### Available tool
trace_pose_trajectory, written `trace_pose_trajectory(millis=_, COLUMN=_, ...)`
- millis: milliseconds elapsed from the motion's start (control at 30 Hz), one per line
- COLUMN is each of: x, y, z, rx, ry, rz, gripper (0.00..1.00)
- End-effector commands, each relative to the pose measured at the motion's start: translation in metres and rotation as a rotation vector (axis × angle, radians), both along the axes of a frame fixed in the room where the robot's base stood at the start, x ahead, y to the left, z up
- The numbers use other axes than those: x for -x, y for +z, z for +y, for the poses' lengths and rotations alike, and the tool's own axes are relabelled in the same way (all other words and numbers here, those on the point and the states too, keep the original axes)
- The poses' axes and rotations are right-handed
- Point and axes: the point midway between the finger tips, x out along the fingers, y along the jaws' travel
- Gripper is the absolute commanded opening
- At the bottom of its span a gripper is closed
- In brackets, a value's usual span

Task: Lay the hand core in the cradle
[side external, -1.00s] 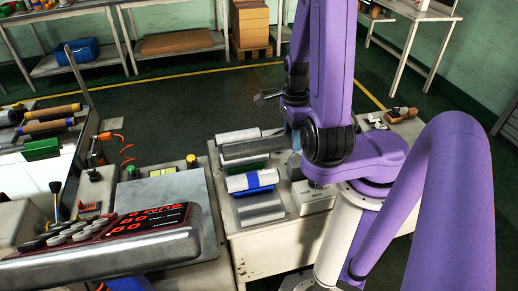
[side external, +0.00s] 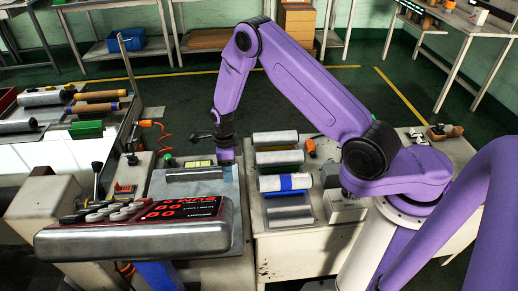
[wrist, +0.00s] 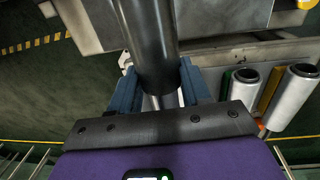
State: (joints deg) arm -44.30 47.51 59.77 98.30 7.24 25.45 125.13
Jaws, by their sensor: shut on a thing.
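The hand core is a dark grey cylinder (side external: 195,174). It lies roughly level above the top of the metal machine at centre left in the side view. My gripper (side external: 228,172) is shut on it near its right end. In the wrist view the core (wrist: 145,35) runs up from between the two blue fingers of my gripper (wrist: 158,75). The cradle cannot be clearly made out. The console and the core hide part of the machine top (side external: 185,190), and I cannot tell whether the core touches anything below.
The console (side external: 135,228) with knobs and a red display stands in front of the machine. To the right, a rack holds several rolls, one white and blue (side external: 284,182). A lever (side external: 97,178) and an orange coiled hose (side external: 172,143) stand at the left.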

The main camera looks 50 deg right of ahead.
Motion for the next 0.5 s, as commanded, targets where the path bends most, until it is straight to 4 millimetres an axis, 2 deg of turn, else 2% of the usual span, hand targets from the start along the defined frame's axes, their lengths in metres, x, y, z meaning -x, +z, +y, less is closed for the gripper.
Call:
trace_pose_trajectory(millis=33, x=-0.004, y=-0.011, z=0.016, rx=-0.001, ry=0.005, rz=0.003, gripper=0.1)
trace_pose_trajectory(millis=100, x=-0.009, y=-0.021, z=0.032, rx=-0.002, ry=0.003, rz=0.003, gripper=0.1)
trace_pose_trajectory(millis=200, x=-0.012, y=-0.033, z=0.05, rx=-0.002, ry=0.002, rz=0.003, gripper=0.1)
trace_pose_trajectory(millis=333, x=-0.014, y=-0.041, z=0.062, rx=-0.003, ry=0.0, rz=0.004, gripper=0.1)
trace_pose_trajectory(millis=500, x=-0.014, y=-0.049, z=0.065, rx=-0.003, ry=-0.001, rz=0.004, gripper=0.1)
